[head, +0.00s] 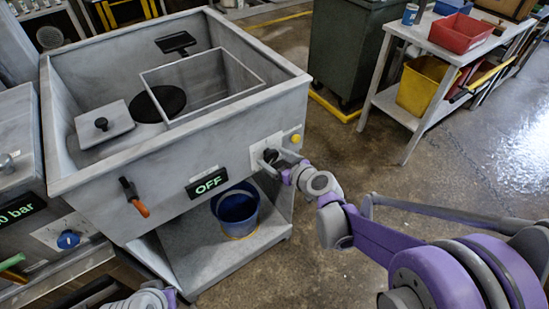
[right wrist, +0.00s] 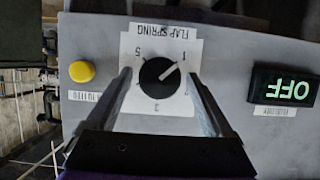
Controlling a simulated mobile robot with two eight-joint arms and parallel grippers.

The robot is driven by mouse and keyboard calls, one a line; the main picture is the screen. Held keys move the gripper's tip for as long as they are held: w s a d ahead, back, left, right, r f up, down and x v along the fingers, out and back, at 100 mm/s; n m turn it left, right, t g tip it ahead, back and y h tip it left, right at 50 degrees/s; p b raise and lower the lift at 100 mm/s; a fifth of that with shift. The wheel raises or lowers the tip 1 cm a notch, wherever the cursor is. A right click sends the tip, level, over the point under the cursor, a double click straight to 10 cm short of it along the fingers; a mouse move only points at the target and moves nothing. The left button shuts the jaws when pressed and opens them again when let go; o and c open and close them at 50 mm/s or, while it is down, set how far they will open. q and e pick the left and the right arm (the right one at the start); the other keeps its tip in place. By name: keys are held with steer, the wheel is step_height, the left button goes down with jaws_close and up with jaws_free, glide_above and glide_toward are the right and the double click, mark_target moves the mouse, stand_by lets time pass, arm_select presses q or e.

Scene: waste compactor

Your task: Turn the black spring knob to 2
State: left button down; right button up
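The black spring knob (right wrist: 158,77) sits on a white plate marked FLAP SPRING, which appears upside down in the right wrist view. Its white pointer line aims up and right, toward the 1. In the head view the knob (head: 270,156) is on the machine's front, partly covered by my right gripper (head: 276,159). In the right wrist view the right gripper (right wrist: 160,76) is open, one finger on each side of the knob. Gaps show between fingers and knob. Part of my left arm shows at the bottom left of the head view; its fingers do not show.
A yellow button (right wrist: 81,71) is beside the plate, and the OFF display (head: 207,183) is on its other side. An orange-handled lever (head: 134,197) sticks out farther left. A blue bucket (head: 237,210) stands below. Open floor lies to the right.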

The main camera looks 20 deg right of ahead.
steer(key=c, duration=1.1)
steer(key=shift+c, duration=0.2)
steer(key=shift+d+m+g+y, duration=0.15)
steer(key=shift+m+g+y, duration=0.15)
steer(key=shift+m+y, duration=0.7)
steer(key=shift+f+m+y+b, duration=0.1)
steer(key=shift+m+y+b, duration=0.3)
steer(key=shift+m, duration=0.7)
steer(key=shift+w+d+f+m+y+b, duration=0.1)
steer(key=shift+m+y+b, duration=0.15)
steer(key=shift+m+y, duration=0.25)
steer(key=shift+d+m+y+b, duration=0.1)
steer(key=shift+m+y+b, duration=0.2)
steer(key=shift+m, duration=0.4)
steer(key=shift+m+y+b, duration=0.6)
steer(key=shift+m+y, duration=0.1)
steer(key=shift+m, duration=0.6)
